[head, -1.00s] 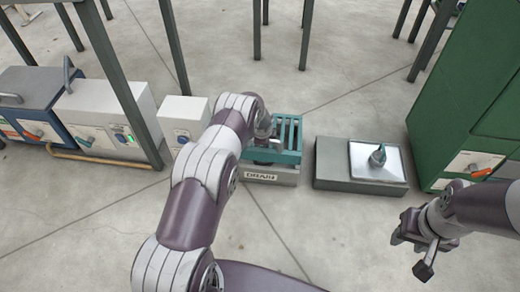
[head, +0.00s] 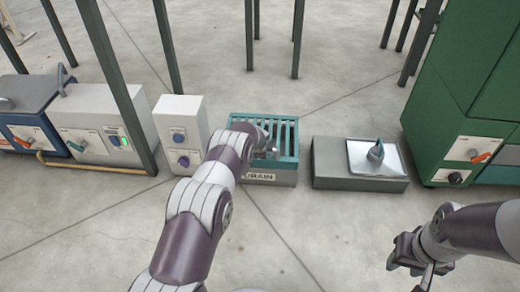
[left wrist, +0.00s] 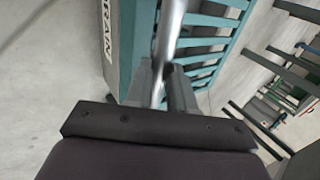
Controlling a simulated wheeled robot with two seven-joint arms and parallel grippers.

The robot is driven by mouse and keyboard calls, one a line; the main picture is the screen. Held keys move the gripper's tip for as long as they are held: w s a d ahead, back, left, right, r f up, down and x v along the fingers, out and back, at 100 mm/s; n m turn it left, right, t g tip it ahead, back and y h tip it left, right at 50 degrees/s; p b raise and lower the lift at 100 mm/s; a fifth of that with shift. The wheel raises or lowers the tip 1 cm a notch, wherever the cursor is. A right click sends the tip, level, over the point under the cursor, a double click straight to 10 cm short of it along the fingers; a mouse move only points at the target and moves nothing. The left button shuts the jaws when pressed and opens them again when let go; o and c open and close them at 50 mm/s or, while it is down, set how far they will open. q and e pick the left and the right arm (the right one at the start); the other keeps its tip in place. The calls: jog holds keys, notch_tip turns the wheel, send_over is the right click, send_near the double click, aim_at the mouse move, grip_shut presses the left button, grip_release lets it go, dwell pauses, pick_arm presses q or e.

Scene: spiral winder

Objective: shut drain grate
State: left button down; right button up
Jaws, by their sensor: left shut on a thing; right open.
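The drain is a low grey box with a teal rim and a DRAIN label (head: 259,177), on the floor at the middle of the head view. Its teal barred grate (head: 283,129) is at the top; my left arm partly covers it, and I cannot tell how far it stands open. My left gripper (head: 268,146) is at the grate. In the left wrist view its fingers (left wrist: 166,88) are shut on a metal bar (left wrist: 170,35), seemingly the grate's handle, beside the teal bars (left wrist: 208,45). My right gripper (head: 409,259) is open and empty, well away at lower right.
A green cabinet (head: 450,110) is at far right. Dark table legs rise behind. The floor in front is clear.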

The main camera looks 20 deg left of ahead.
pick_arm(q)
jog(key=shift+s+d+f+g, duration=0.1)
jog(key=shift+s+f+g, duration=0.05)
jog(key=shift+s+f, duration=0.4)
jog(key=shift+s+d+f+g, duration=0.15)
jog(key=shift+s+f, duration=0.15)
jog(key=shift+f, duration=0.4)
jog(key=c, duration=1.2)
grip_release()
jog(key=shift+a, duration=0.1)
jog(key=shift+o, duration=1.2)
jog(key=shift+f, duration=0.2)
jog(key=p+v, duration=0.7)
jog(key=v, duration=0.6)
jog(key=shift+w+r, duration=0.25)
jog(key=shift+w, duration=0.15)
